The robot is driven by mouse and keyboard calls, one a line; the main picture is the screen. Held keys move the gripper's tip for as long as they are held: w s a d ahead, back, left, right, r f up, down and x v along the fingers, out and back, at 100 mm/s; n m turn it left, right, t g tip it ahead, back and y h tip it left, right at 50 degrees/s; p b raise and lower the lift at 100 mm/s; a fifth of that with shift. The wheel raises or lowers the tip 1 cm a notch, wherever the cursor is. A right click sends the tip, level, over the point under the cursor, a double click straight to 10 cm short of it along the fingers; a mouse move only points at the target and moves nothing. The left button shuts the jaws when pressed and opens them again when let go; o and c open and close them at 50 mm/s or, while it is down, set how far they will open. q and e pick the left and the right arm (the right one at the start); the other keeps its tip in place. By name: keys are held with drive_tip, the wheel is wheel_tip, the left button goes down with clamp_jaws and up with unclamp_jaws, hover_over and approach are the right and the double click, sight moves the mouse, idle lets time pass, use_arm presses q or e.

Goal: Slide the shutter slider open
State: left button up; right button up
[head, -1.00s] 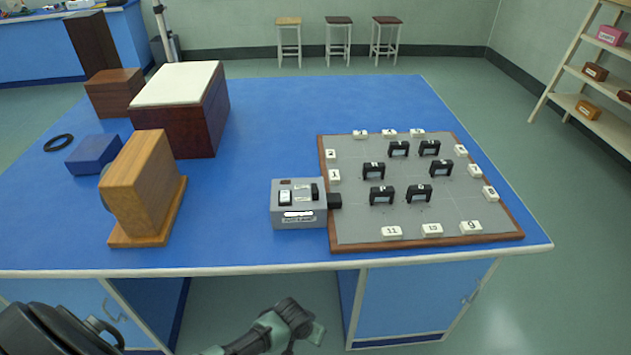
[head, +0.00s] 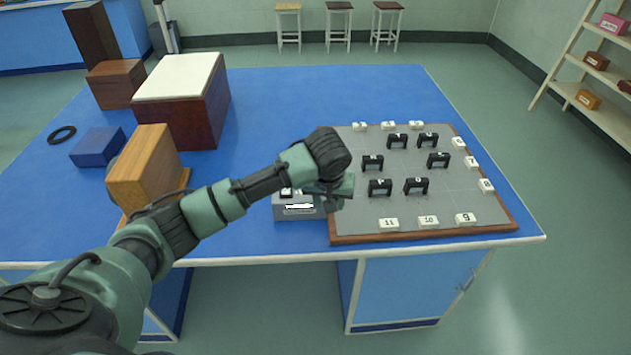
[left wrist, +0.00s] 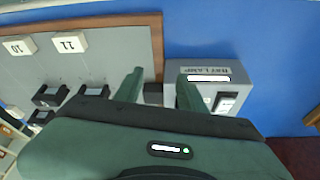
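The grey ray lamp box (head: 282,211) stands on the blue table at the left edge of the pegboard. It also shows in the left wrist view (left wrist: 215,69), with a black-and-white switch (left wrist: 226,103) on top. My left gripper (head: 338,193) is over the lamp's right end, hiding much of its top and its black nozzle in the head view. In the left wrist view the gripper (left wrist: 158,88) has its fingers apart, one over the board's edge and one over the lamp, with the black nozzle (left wrist: 153,93) between them. I cannot make out the shutter slider clearly. My right gripper is not in view.
The grey board (head: 350,221) with a wooden rim carries several black arches (head: 380,187) and white number tiles (head: 428,221). A wooden box (head: 150,165), a blue block (head: 97,148) and a white-topped box (head: 178,78) stand to the left.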

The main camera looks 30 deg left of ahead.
use_arm(q)
drive_tip(key=w+a+r+n+y, duration=0.1)
drive_tip(key=w+a+r+n, duration=0.15)
drive_tip(key=a+r, duration=0.3)
drive_tip(key=x, duration=0.3)
drive_tip(key=p+x, duration=0.1)
drive_tip(key=x, duration=0.3)
drive_tip(key=shift+w+f, duration=0.15)
drive_tip(key=shift+w, duration=0.15)
clamp_jaws()
idle(0.9)
